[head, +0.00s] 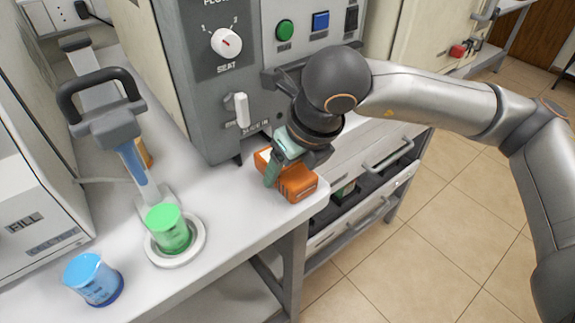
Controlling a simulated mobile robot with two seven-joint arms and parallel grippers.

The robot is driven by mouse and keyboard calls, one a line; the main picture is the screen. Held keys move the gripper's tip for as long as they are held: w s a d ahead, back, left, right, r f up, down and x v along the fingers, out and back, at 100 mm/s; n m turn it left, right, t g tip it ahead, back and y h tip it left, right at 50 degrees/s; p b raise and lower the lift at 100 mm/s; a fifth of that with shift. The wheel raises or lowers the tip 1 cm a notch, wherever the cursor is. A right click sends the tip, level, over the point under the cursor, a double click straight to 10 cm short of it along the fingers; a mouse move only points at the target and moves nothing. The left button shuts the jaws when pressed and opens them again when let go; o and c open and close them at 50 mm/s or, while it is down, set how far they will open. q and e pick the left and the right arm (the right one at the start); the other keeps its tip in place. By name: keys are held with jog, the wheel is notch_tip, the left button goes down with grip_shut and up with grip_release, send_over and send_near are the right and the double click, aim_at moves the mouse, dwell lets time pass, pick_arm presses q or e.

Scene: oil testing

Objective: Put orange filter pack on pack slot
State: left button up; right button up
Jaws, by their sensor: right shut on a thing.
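The orange filter pack (297,182) is at the front right corner of the white bench, just in front of the grey machine. My right gripper (281,163) comes down over it from above and is shut on it. I cannot tell whether the pack touches the bench or hangs a little above it. The grey machine (205,110) has a white lever and a small label low on its front. The pack slot is not clearly visible; my right wrist covers part of that front. My left gripper is not in view.
A green beaker (167,229) stands on a round white dish (203,239), under a device with a black handle (97,86). A blue beaker (92,279) stands at the front left. The bench (232,207) is clear between the dish and the pack. Drawers (398,182) stand at the right.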

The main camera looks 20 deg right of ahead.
jog(key=o, duration=1.5)
jog(key=shift+f, duration=0.1)
jog(key=shift+s+r+p, duration=0.1)
jog(key=shift+r+p, duration=0.25)
jog(key=shift+r, duration=0.2)
jog(key=p+v, duration=0.1)
jog(key=v, duration=1)
jog(key=shift+r, duration=0.15)
